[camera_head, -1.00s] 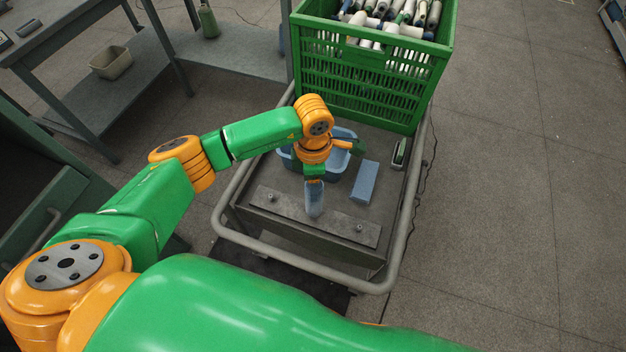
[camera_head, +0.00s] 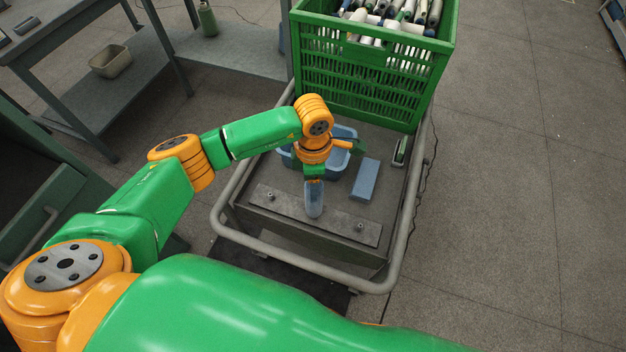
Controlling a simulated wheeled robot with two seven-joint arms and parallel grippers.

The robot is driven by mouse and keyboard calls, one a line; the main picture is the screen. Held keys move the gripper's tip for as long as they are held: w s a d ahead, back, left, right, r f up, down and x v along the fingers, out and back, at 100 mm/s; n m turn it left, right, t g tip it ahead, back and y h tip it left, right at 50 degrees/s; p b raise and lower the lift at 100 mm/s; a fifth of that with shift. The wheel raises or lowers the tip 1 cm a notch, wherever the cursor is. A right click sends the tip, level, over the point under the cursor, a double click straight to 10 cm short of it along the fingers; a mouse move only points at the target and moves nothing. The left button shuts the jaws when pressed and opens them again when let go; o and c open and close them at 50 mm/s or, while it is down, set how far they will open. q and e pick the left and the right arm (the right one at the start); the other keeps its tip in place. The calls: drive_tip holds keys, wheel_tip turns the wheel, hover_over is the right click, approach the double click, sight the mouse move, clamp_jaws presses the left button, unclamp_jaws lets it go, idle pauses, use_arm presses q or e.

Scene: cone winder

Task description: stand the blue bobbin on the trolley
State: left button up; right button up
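The blue bobbin (camera_head: 314,201) is a pale blue, translucent-looking piece below my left gripper (camera_head: 314,181). My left gripper is shut on its upper end and holds it upright. The bobbin's lower end is over the grey metal plate at the near end of the trolley (camera_head: 280,225); whether it touches the plate I cannot tell. The trolley has a grey deck with a tubular rail around it. My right gripper is not in view.
On the trolley deck stand a blue tub (camera_head: 345,161), partly hidden by my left arm, a light blue block (camera_head: 364,180) and a small green-and-white item (camera_head: 400,151). A green crate (camera_head: 370,75) full of bobbins stands at the far end. Two small knobs rise from the plate.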

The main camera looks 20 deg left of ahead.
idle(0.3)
use_arm(q)
drive_tip(key=o, duration=1.3)
drive_tip(key=shift+c, duration=0.2)
drive_tip(key=shift+o, duration=0.5)
wheel_tip(320, 180, up, 7)
drive_tip(key=p, duration=0.5)
drive_tip(key=shift+r, duration=0.15)
drive_tip(key=shift+r+p, duration=0.4)
